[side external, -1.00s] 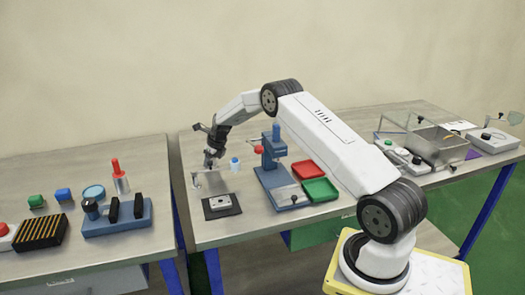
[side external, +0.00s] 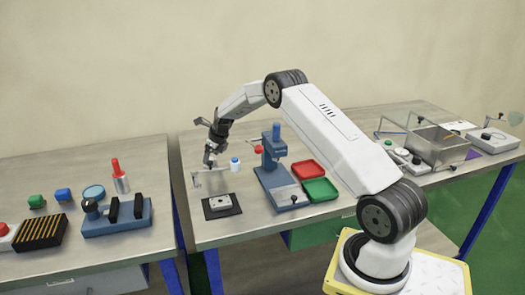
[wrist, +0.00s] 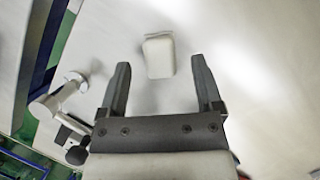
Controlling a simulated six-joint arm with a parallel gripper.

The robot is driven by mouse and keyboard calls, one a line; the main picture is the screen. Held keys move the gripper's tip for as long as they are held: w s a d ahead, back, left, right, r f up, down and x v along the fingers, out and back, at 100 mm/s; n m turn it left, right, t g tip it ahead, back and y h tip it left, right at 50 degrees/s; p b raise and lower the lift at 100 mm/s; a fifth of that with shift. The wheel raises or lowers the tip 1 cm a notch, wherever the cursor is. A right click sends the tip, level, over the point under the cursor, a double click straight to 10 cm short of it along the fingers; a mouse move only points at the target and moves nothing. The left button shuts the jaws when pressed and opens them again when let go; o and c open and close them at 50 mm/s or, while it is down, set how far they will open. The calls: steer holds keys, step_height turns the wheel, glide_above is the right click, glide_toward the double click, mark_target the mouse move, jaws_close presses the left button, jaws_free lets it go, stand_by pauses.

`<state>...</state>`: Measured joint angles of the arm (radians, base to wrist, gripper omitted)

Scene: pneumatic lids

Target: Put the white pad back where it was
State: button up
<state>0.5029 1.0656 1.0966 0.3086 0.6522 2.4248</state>
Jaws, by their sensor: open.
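The white pad (wrist: 159,57) is a small pale block with rounded corners. In the wrist view it lies on the light table top, ahead of and between the spread fingers, with neither finger visibly touching it. My gripper (wrist: 161,66) is open and empty. In the side external view my gripper (side external: 209,161) hangs pointing down over the left part of the middle table. The pad cannot be made out there.
A grey plate on a dark mat (side external: 221,206) sits near the front edge. The wrist view shows a pale jointed fixture (wrist: 55,98) at left.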

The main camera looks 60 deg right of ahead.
steer(key=v, duration=0.9)
steer(key=shift+r, duration=0.25)
steer(key=shift+s, duration=0.1)
steer(key=s+a+r+n+g, duration=0.1)
steer(key=s+a+n, duration=0.4)
steer(key=a+n, duration=0.4)
steer(key=s+a+n, duration=0.5)
steer(key=a+n, duration=0.4)
steer(key=n, duration=0.1)
steer(key=s+a+f+n, duration=0.1)
steer(key=s+a+n, duration=0.4)
steer(key=s+n, duration=0.3)
steer(key=s+a+f+n+g, duration=0.1)
steer(key=s+a+n, duration=0.4)
steer(key=s+n, duration=0.4)
steer(key=shift+a, duration=0.25)
